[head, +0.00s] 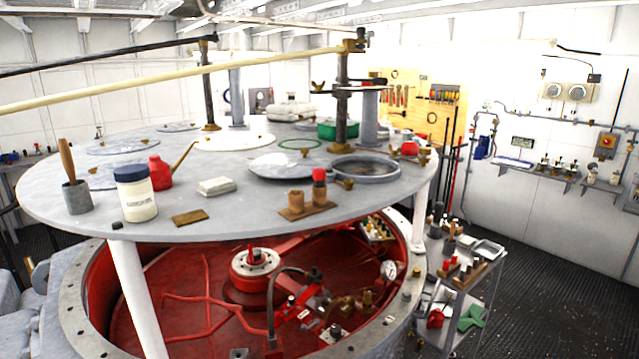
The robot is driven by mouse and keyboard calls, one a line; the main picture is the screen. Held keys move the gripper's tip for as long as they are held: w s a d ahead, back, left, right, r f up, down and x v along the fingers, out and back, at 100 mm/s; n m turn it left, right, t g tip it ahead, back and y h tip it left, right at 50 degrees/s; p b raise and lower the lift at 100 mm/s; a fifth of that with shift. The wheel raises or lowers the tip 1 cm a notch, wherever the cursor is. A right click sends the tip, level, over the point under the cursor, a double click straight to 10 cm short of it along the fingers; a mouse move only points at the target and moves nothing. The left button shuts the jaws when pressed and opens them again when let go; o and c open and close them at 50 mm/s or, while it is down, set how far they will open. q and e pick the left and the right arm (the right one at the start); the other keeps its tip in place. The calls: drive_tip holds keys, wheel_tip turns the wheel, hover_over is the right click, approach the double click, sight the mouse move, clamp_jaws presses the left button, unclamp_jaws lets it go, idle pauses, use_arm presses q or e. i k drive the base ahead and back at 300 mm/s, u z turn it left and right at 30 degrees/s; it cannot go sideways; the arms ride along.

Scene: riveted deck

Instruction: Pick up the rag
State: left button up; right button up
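Two things could be the rag, and I cannot tell for sure which it is. A crumpled green cloth-like piece (470,317) lies on the lower shelf of the cart at the lower right. A small folded pale grey-white bundle (217,187) lies on the round grey tabletop (250,222), between the red oil can (160,174) and the wooden block with a red-capped item. Neither of my grippers is in the head view.
A white jar (137,195) and a grey pot with a wooden handle (76,196) stand at the table's left front. Beneath is an open red round pit (190,290). A tool cart (478,262) stands right. Dark ribbed floor (555,290) is clear at the right.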

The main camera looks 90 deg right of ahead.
sight(210, 189)
drive_tip(key=z, duration=1.85)
